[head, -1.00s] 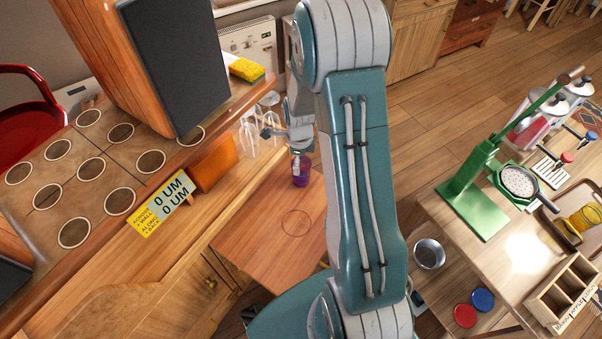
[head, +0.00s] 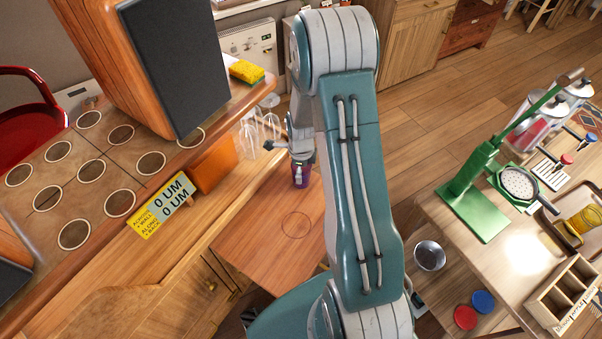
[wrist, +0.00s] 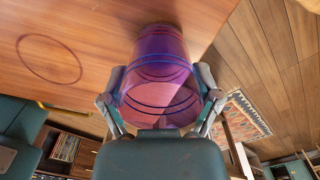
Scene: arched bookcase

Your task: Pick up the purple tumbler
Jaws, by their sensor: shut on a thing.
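The purple tumbler (wrist: 158,75) is a see-through ribbed cup between the fingers of my gripper (wrist: 160,100) in the wrist view. Both fingers touch its sides, one on the left and one on the right. In the head view the tumbler (head: 301,178) shows as a small purple shape under my gripper (head: 301,158), at the right edge of the wooden surface. I cannot tell whether its base touches the surface. My gripper is shut on it and hides its upper part in the head view.
Clear stemmed glasses (head: 250,135) stand just left of my gripper. A thin ring outline (head: 296,225) marks the bare wooden surface (head: 262,240) nearer me. A green press (head: 480,185) stands far right.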

